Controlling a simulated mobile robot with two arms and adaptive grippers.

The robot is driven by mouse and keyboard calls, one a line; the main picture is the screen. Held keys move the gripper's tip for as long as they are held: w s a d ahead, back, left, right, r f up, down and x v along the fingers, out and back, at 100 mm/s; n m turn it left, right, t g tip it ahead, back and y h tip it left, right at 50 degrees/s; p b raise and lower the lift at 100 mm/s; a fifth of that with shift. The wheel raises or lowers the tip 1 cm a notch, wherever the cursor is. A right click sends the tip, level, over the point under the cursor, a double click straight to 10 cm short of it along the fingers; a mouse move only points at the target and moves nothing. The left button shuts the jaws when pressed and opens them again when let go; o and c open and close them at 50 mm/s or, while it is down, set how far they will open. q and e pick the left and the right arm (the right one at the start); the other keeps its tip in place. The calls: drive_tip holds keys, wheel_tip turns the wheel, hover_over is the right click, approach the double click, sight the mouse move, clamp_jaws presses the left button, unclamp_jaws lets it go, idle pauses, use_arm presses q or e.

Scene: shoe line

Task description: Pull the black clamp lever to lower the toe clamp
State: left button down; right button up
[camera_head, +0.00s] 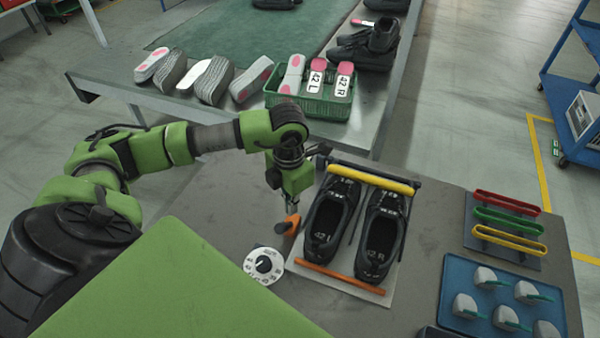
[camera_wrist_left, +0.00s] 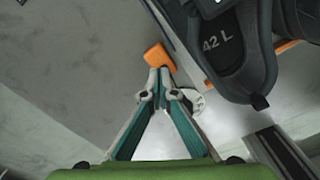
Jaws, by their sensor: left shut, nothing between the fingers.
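The toe clamp's yellow bar (camera_head: 370,178) lies across the toes of two black shoes: the left shoe (camera_head: 328,222), marked 42 L, and the right shoe (camera_head: 380,235), marked 42 R. Dark fittings sit at the bar's ends; I cannot clearly pick out the black lever. My left gripper (camera_head: 288,211) points down just left of the left shoe. Its fingers are shut and empty, beside an orange block (camera_head: 289,225). In the left wrist view the shut fingertips (camera_wrist_left: 159,76) are right at this orange block (camera_wrist_left: 157,56); contact is unclear. My right gripper is not in view.
A white dial (camera_head: 263,265) sits near the gripper. An orange bar (camera_head: 340,278) lies at the shoes' heels. Colored bars (camera_head: 509,220) and a blue tray (camera_head: 455,275) of parts are at right. A green basket (camera_head: 310,104) stands on the table behind.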

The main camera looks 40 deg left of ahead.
use_arm(q)
drive_tip(key=shift+w+a+b, duration=0.1)
drive_tip(key=shift+w+b, duration=0.2)
drive_tip(key=shift+w, duration=0.45)
wheel_tip(320, 180, up, 9)
drive_tip(key=p, duration=0.5)
drive_tip(key=shift+p, duration=0.35)
